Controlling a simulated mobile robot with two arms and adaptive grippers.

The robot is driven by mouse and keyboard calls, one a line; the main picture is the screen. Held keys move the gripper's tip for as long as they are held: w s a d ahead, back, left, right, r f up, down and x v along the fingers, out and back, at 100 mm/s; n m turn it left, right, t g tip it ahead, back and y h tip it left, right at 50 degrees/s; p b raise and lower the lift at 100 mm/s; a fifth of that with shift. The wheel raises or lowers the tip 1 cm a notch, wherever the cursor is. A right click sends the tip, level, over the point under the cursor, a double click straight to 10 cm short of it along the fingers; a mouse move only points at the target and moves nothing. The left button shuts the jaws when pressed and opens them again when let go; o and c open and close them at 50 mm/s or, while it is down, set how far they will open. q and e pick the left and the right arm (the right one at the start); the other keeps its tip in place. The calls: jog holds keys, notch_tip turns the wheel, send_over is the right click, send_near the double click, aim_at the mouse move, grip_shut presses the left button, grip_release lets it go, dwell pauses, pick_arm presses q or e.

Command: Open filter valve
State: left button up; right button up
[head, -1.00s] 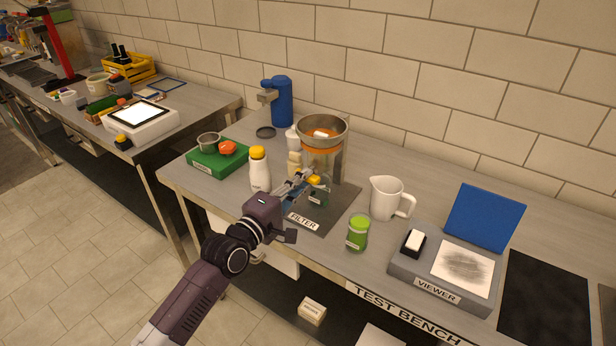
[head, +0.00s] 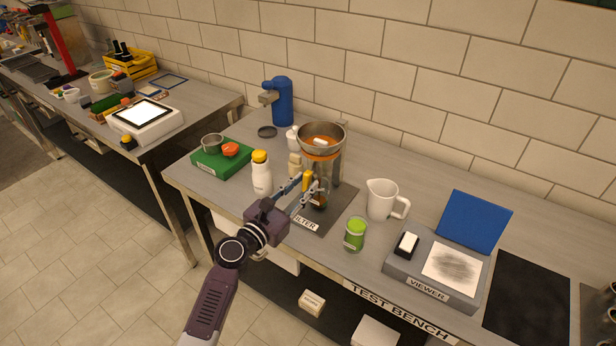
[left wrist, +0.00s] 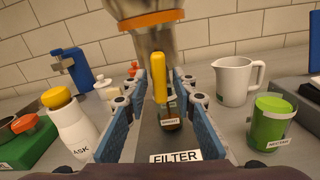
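The filter's metal funnel (head: 321,139) holds orange-brown liquid and a white piece; its orange ring (left wrist: 151,20) shows in the left wrist view. The yellow valve lever (left wrist: 159,77) hangs straight down below the funnel. A small labelled jar (left wrist: 172,118) under it has brown content, also visible in the head view (head: 318,200). My left gripper (head: 306,187) is open, its blue fingers apart on both sides of the lever in the left wrist view (left wrist: 158,95), with gaps visible. My right gripper is in neither view.
A yellow-capped white bottle (head: 261,174) stands left of the filter. A white jug (head: 381,200) and green jar (head: 355,234) stand right. The grey viewer (head: 435,285) is farther right; a green box (head: 209,166) is far left.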

pick_arm(q)
jog(key=shift+s+a, duration=0.35)
jog(key=shift+s, duration=0.1)
jog(key=p+v, duration=0.1)
jog(key=v, duration=0.4)
